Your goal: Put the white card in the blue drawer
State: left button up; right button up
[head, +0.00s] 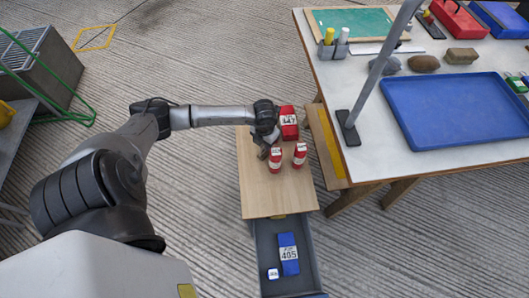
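A small white card (273,273) with dark marking lies in the open drawer (267,247), left of a blue box (288,254) labelled 405. The drawer has a dark grey inside, and a bit of blue shows at its front edge (318,296). It is pulled out from under a wooden top (262,200). My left gripper (264,153) is over the far part of that top, beside the red items and well away from the card. Its fingers are small and partly hidden by the wrist, so I cannot tell whether they are open. My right gripper is not in view.
On the wooden top stand a red box (289,128) and two smaller red containers (275,160) (300,155). At right, a white table (375,165) holds a blue tray (455,112), stones and a green board. Ribbed floor lies open in front at right.

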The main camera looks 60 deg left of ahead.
pick_arm(q)
jog(key=shift+r, duration=0.1)
grip_shut()
jog(key=shift+a+r, duration=0.1)
dwell(0.5)
